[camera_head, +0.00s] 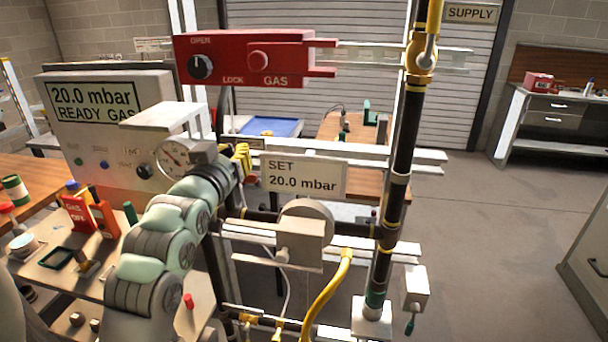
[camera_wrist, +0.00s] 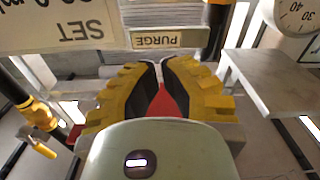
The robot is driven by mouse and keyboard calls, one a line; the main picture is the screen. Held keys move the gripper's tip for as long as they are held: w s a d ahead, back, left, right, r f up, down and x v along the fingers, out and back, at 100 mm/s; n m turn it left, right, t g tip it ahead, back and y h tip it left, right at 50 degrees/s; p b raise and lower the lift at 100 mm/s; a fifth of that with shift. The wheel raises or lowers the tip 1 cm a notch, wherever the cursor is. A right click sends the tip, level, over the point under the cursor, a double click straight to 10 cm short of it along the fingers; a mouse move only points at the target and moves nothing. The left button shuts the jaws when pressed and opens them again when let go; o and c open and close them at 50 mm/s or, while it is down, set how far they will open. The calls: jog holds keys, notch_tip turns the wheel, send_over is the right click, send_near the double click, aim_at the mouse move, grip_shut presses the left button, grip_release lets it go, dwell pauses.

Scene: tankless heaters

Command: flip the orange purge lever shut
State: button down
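My gripper (camera_wrist: 161,62) has yellow, ribbed fingers, with the tips close together just below a PURGE plate (camera_wrist: 156,40). A red patch (camera_wrist: 164,103) shows in the gap between the fingers. I cannot tell whether it is the purge lever or something behind. In the head view my gripper (camera_head: 243,160) points away at the panel's right side, left of the SET 20.0 mbar sign. A small red part (camera_head: 250,179) shows just below the fingers there. The lever is not clearly visible, and its angle cannot be read. I see nothing clearly held.
A round gauge (camera_head: 178,156) and a grey box sit close left of my gripper. The red GAS lock unit (camera_head: 255,60) is above. The SET sign (camera_head: 303,175) and black pipe (camera_head: 395,170) stand to the right. Open floor (camera_head: 490,230) lies far right.

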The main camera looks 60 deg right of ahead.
aim_at(245, 178)
jog(key=shift+d+f+p, duration=0.3)
jog(key=shift+f, duration=0.35)
jog(key=shift+d+f+p, duration=0.25)
jog(key=shift+f+p, duration=0.05)
jog(key=shift+f, duration=0.3)
jog(key=shift+d+f+p, duration=0.3)
jog(key=shift+f, duration=0.35)
jog(key=shift+f, duration=0.1)
notch_tip(245, 178, down, 2)
jog(key=m+b, duration=0.1)
jog(key=b, duration=0.4)
jog(key=shift+d+f+b, duration=0.1)
jog(key=shift+b, duration=0.2)
jog(key=shift+s+m+b, duration=0.1)
jog(key=shift+m+b, duration=0.2)
jog(key=shift+b, duration=0.1)
jog(key=shift+r, duration=0.2)
